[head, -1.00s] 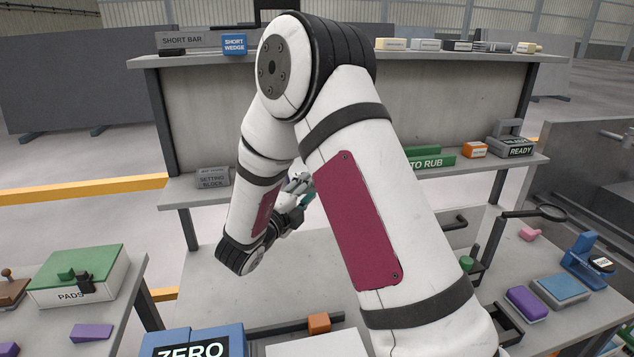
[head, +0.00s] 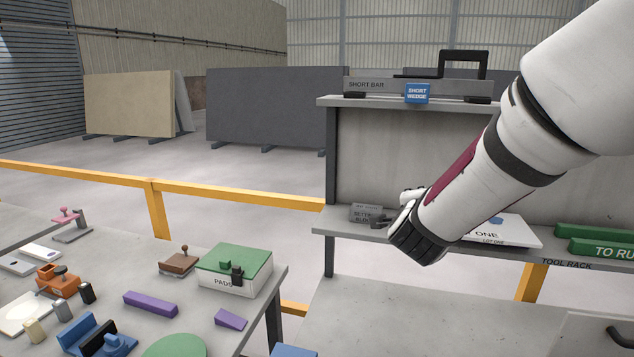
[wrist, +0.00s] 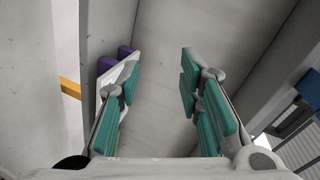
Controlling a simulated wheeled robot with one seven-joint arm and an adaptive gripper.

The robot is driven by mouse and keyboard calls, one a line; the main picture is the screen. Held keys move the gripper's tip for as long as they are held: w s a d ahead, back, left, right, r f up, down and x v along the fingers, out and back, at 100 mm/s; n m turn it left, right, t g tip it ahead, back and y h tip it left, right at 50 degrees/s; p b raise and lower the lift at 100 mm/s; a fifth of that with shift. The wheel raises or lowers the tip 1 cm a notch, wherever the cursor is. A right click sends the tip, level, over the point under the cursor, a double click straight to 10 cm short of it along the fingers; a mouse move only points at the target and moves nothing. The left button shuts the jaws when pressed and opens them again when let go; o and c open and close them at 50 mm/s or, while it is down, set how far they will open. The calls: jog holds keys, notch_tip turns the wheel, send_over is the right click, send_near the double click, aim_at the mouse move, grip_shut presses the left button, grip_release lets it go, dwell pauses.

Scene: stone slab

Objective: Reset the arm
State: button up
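My arm reaches in from the upper right of the head view, its wrist bent in front of the tool rack (head: 340,222). My gripper is mostly hidden behind the wrist there. In the wrist view my gripper (wrist: 158,78) is open, its teal-padded fingers well apart with nothing between them. A bare grey surface fills the gap beyond the fingers.
A grey setting block (head: 370,213) and a white "lot one" board (head: 505,232) lie on the rack shelf close to my wrist. The left bench (head: 265,290) holds a pads box (head: 235,270) and several small tools.

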jog(key=s+a+r+n+g+y, duration=0.1)
jog(key=s+a+r+n+y, duration=0.3)
jog(key=s+a+n, duration=0.15)
jog(key=s+d+f+n+g, duration=0.1)
jog(key=s+n+g, duration=0.2)
jog(key=s, duration=1.1)
jog(key=s+d+f+n+g, duration=0.2)
jog(key=s+n+g, duration=0.2)
jog(key=s+n, duration=0.6)
jog(key=s, duration=0.5)
jog(key=shift+d+y, duration=0.15)
jog(key=shift+y, duration=0.25)
jog(key=shift+f, duration=0.1)
